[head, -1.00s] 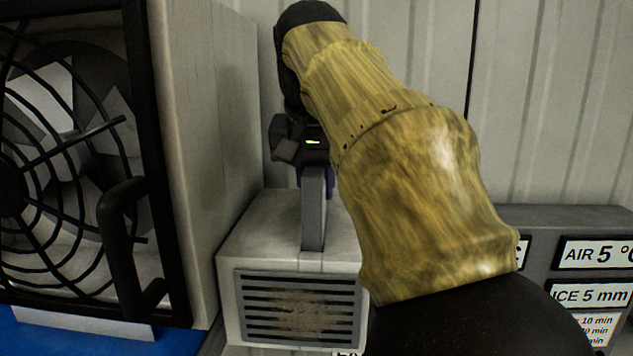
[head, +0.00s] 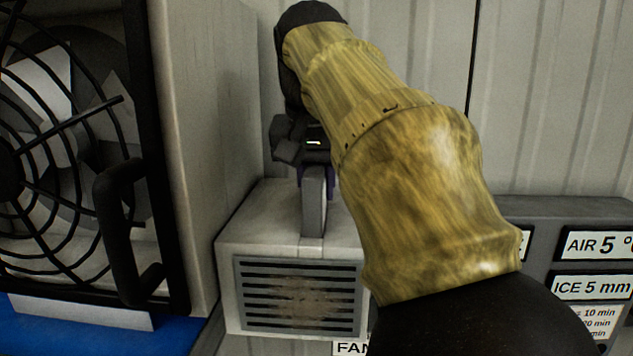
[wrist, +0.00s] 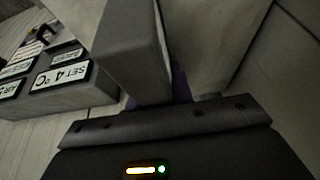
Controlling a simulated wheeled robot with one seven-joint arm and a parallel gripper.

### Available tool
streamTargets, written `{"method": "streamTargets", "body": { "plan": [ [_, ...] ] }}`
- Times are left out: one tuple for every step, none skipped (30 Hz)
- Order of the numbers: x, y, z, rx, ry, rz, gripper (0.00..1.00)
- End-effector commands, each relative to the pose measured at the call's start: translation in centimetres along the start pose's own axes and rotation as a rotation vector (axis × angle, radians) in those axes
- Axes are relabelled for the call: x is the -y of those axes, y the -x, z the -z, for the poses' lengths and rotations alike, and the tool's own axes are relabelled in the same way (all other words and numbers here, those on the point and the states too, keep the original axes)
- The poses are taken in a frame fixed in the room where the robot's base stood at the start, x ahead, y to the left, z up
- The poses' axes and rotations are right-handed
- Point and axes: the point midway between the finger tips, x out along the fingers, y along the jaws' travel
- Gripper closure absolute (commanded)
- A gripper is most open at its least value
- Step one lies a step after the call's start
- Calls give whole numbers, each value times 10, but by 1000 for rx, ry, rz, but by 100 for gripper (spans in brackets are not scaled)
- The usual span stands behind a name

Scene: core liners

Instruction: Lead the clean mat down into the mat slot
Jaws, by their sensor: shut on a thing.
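The clean mat (head: 314,206) shows edge-on as a narrow grey upright slab. My gripper (head: 315,172) is shut on its upper end, above a pale vented box (head: 250,230). The mat's lower part meets the box top, where the mat slot (head: 312,243) shows only as a narrow strip; its opening is hidden by the mat. The mat looks about upright. How deep it sits cannot be told. In the wrist view the mat (wrist: 133,50) runs away from between the purple fingers of my gripper (wrist: 155,98).
A fan housing (head: 195,150) with a black guard and handle (head: 120,240) stands close on the left. A ribbed wall (head: 560,90) is behind. A grey panel with labels (head: 590,245) is at the right. The box front has a soiled grille (head: 300,295).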

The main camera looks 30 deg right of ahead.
Motion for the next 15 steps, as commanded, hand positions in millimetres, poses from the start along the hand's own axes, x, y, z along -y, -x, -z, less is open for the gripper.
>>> {"method": "streamTargets", "body": {
  "plan": [
    [0,-1,-1,-1,0,0,100],
    [0,-2,-1,-1,0,0,100],
    [0,-3,-1,-1,0,0,100],
    [0,-3,-2,-1,0,0,100],
    [0,-4,-2,-1,0,0,100],
    [0,-5,-2,-1,0,0,100],
    [0,-5,-2,-1,0,0,100],
    [0,-6,-2,-1,0,0,100],
    [0,-6,-3,-1,0,0,100],
    [0,-7,-3,-1,0,0,100],
    [0,-8,-3,-1,0,0,100],
    [0,-8,-4,-1,0,0,100],
    [0,-9,-4,-1,0,0,100],
    [0,-10,-4,-1,0,0,100],
    [0,-10,-4,-1,0,0,100]
  ]
}}
